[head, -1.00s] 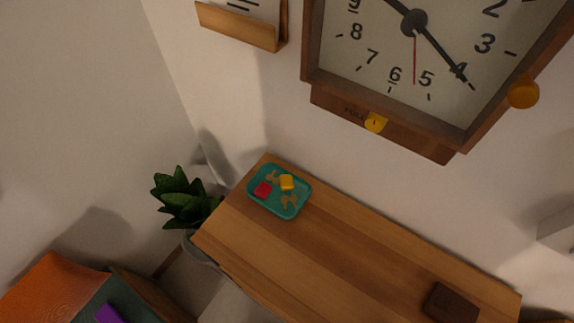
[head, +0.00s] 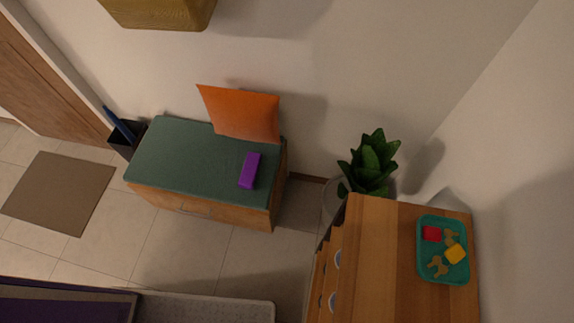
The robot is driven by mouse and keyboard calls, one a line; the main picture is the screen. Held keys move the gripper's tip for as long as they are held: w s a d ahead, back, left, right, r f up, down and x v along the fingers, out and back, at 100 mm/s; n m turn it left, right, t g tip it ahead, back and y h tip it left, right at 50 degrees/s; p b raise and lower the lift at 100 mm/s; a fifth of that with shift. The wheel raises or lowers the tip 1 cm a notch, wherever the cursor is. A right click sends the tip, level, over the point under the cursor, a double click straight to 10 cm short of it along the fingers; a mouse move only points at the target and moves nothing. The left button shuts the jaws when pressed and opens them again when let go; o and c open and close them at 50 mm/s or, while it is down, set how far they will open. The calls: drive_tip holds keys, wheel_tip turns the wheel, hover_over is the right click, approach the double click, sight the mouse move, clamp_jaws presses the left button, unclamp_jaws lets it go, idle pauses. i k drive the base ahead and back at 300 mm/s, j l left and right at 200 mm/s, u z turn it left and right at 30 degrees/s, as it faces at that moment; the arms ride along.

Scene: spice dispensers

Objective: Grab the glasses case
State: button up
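A purple box-shaped thing (head: 250,170), which looks like the glasses case, lies on the green cushion top of a low bench (head: 180,150). It lies near the bench's right end, in front of an orange pillow (head: 240,114). It is closed and nothing covers it. My gripper does not show in the head view.
A wooden cabinet (head: 375,255) stands at the right, bearing a teal tray (head: 426,268) with keys and red and yellow pieces. A potted plant (head: 369,163) stands between cabinet and bench. A dark bin (head: 126,139) is left of the bench. A mat (head: 58,193) lies on tiled floor (head: 190,250).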

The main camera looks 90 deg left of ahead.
sight(251, 167)
drive_tip(key=u, duration=1.5)
drive_tip(key=k+u, duration=0.7)
drive_tip(key=i+j+u, duration=0.2)
drive_tip(key=i+u, duration=0.25)
